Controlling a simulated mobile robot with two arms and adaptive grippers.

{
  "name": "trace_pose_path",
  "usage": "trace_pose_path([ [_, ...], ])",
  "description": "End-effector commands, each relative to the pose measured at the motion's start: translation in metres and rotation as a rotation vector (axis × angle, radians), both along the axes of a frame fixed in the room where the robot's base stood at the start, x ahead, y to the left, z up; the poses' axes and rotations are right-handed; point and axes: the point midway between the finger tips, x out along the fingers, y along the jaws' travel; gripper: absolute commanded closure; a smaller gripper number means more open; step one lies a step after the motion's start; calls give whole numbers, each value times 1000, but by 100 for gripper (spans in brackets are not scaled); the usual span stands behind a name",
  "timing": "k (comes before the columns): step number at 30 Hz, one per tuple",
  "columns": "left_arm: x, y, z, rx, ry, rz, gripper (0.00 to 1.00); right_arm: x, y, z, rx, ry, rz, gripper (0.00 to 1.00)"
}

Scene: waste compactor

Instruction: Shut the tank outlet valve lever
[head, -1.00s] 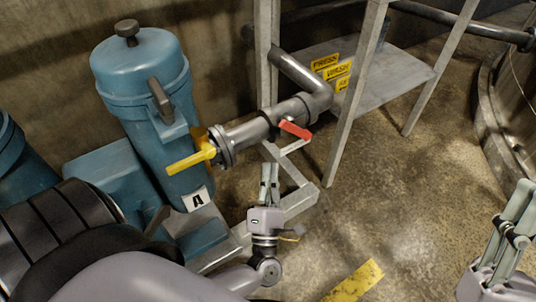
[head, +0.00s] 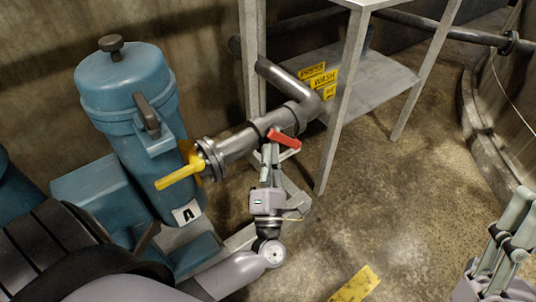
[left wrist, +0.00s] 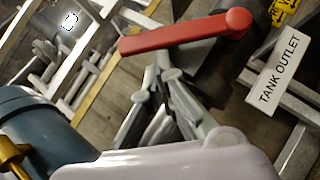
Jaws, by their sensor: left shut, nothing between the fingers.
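The red valve lever (head: 284,139) sits on the grey pipe and slants down to the right in the head view. In the left wrist view the red lever (left wrist: 185,34) lies across the top, beside a white "TANK OUTLET" label (left wrist: 277,72). My left gripper (head: 270,152) is shut and empty, its fingertips just below the lever's left part. In the left wrist view the fingertips (left wrist: 163,70) are close to the lever's lower edge; I cannot tell whether they touch. My right gripper (head: 518,205) is at the right edge, far from the lever; its jaw opening is unclear.
A yellow lever (head: 180,176) is on the pipe's left end, by the blue canister (head: 130,100) marked A. A grey metal stand (head: 345,95) with yellow signs (head: 318,82) is behind and right of the pipe. The floor (head: 390,200) to the right is open.

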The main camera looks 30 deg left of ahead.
Motion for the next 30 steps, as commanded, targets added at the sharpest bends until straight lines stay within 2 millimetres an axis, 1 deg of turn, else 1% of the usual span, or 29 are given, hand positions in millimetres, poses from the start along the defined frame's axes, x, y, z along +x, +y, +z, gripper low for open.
trace_pose_path([
  [5,1,0,5,9,25,0,100,34,7,-15,-60,199,-11,62],
  [8,1,0,7,16,41,1,100,53,9,-30,-100,326,-18,62],
  [12,2,-1,10,26,63,1,100,75,11,-55,-152,506,-28,62],
  [15,3,-1,12,33,80,0,100,87,12,-75,-189,633,-35,62],
  [18,4,-1,13,39,94,0,100,96,11,-97,-225,761,-42,62],
  [22,5,-2,16,49,115,1,100,102,8,-128,-269,929,-50,62],
  [26,6,-2,18,57,135,1,100,102,3,-159,-313,1095,-58,62],
  [30,7,-2,21,65,155,1,100,94,-4,-193,-357,1277,-66,62],
])
